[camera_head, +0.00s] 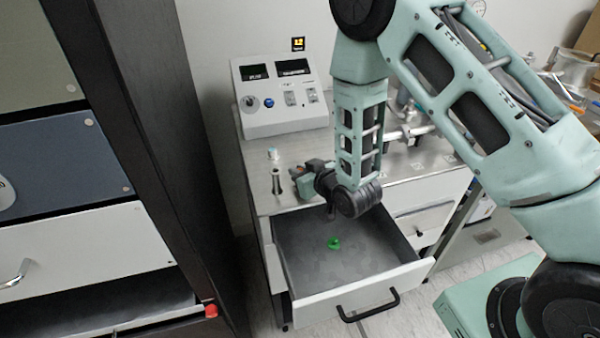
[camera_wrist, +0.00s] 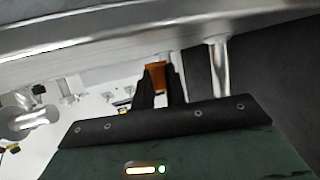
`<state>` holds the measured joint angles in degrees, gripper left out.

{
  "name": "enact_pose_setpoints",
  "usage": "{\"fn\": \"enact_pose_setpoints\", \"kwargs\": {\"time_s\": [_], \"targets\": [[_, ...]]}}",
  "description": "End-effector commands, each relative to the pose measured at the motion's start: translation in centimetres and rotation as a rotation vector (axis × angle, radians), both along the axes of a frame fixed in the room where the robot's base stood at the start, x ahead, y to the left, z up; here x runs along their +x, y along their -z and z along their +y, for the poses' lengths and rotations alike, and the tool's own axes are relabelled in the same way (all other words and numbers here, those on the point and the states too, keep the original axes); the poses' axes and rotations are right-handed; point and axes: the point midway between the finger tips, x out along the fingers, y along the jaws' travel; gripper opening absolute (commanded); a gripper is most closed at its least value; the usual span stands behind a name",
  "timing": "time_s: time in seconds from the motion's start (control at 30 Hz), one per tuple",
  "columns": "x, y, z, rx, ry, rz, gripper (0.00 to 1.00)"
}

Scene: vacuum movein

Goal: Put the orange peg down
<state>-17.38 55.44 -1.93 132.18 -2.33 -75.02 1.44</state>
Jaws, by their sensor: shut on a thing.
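The orange peg (camera_wrist: 157,73) sits between the two dark fingertips of my gripper (camera_wrist: 158,82) in the wrist view. The fingers are shut on it and cover its sides and lower part. In the head view my gripper (camera_head: 294,172) is over the bench top, behind the open drawer and just right of a metal post (camera_head: 277,182). The peg itself is too small to make out clearly there. I cannot tell whether the peg touches anything beyond the fingers.
The drawer (camera_head: 365,293) stands open below my arm, with a small green object (camera_head: 334,243) inside. A control box (camera_head: 283,97) stands at the back of the bench. A dark-framed cabinet (camera_head: 165,150) rises at the left, with a red piece (camera_head: 211,310) at its edge.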

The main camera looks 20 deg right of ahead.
Motion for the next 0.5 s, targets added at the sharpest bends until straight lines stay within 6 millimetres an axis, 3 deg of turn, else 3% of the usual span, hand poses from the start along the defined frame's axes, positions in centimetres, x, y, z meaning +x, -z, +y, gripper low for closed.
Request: {"fn": "enact_pose_setpoints", "kwargs": {"time_s": [0.13, 0.5], "targets": [[-0.02, 1.04, -0.02, 0.0, 0.0, 0.0, 0.0], [-0.01, 1.51, -0.01, 0.0, 0.0, -0.001, 0.0]]}}
